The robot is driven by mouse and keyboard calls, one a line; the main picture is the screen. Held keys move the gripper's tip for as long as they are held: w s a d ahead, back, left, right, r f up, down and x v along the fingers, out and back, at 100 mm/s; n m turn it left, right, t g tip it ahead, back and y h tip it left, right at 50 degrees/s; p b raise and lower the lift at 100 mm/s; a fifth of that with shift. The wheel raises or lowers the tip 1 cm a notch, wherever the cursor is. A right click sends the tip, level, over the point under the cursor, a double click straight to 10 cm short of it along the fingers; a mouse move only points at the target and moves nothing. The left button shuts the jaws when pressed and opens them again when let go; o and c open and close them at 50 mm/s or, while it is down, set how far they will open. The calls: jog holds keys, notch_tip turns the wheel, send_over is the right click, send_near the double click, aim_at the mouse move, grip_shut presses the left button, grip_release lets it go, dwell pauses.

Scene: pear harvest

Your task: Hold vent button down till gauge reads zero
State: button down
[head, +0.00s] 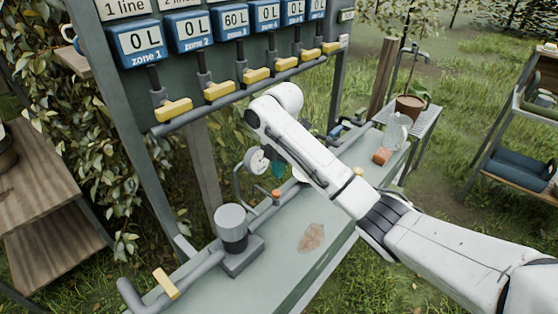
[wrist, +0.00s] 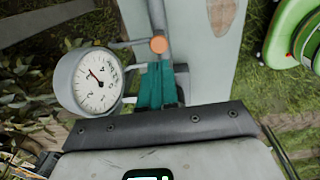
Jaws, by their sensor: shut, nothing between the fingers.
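The gauge (head: 257,160) is a round white dial on a grey pipe, behind the bench. In the wrist view the gauge (wrist: 97,80) fills the left side; its needle points to the upper left of the picture, and the numbers are too small to read surely. The vent button appears as an orange round cap (head: 276,194) on the pipe; it also shows in the wrist view (wrist: 158,44). My gripper (head: 278,173) has teal fingers, shut and empty, pointing down just above the orange cap. In the wrist view my gripper (wrist: 157,68) ends just short of the cap; contact cannot be told.
A grey-topped cylinder (head: 231,222) and a yellow lever (head: 166,283) stand on the pipe at front left. A zone panel (head: 190,75) with yellow valves rises behind. A glass jar (head: 397,132) stands at the far right. A green reel (wrist: 292,35) lies on grass.

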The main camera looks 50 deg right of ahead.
aim_at(277, 192)
jog(key=f, duration=0.7)
jog(key=shift+w+p, duration=0.2)
jog(key=shift+p, duration=0.15)
jog(key=shift+f, duration=0.1)
